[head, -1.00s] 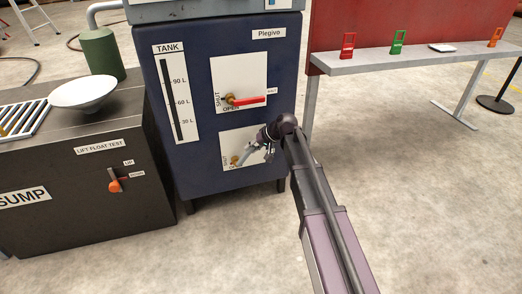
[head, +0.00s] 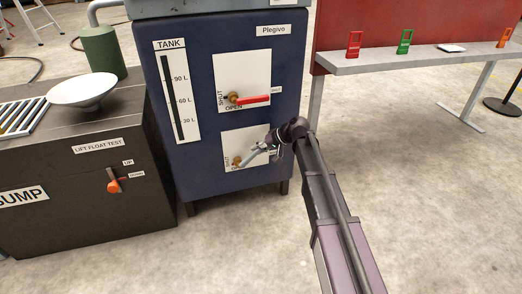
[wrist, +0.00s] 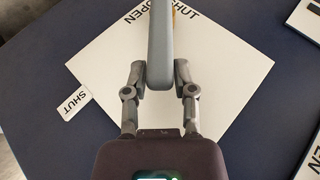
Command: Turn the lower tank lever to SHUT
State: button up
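The lower tank lever (head: 254,155) has a grey handle on a brass pivot, on a white plate (head: 229,143) low on the blue tank's front. Its handle slants up and right from the pivot towards my gripper (head: 273,149). In the wrist view the grey handle (wrist: 159,45) runs down between the two fingertips of my gripper (wrist: 161,78). The fingers stand one on each side of it, with narrow gaps showing. SHUT and OPEN are printed near the pivot, which is mostly hidden by the handle. A separate SHUT tag (wrist: 72,107) lies at the plate's left edge in the wrist view.
Just above is the upper lever (head: 252,99) with a red handle, lying level. A dark sump cabinet (head: 70,215) with a white bowl (head: 82,90) and an orange lever (head: 114,186) stands left. A grey shelf (head: 420,60) stands right. Floor in front is clear.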

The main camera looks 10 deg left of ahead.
jog(key=shift+o, duration=1.4)
jog(key=shift+a, duration=0.1)
jog(key=shift+s, duration=0.1)
jog(key=shift+c, duration=1)
jog(key=shift+s+d+r, duration=0.1)
jog(key=shift+s+d, duration=0.1)
jog(key=shift+s, duration=0.05)
grip_shut()
jog(key=s+d+r+m+h+p, duration=0.1)
jog(key=s+d+r+h+p, duration=0.2)
jog(key=s+d+p, duration=0.4)
jog(key=s+d+r+m+h+p, duration=0.1)
jog(key=s+d+r+h+p, duration=0.2)
jog(key=d, duration=1.1)
jog(key=s+d+r+m+h+p, duration=0.1)
jog(key=s+d+r+h+p, duration=0.2)
jog(key=s+d+r+p, duration=0.5)
jog(key=shift+s+d+g+h+p, duration=0.35)
jog(key=shift+s+d+p, duration=1.3)
jog(key=shift+s, duration=0.9)
jog(key=shift+r, duration=0.1)
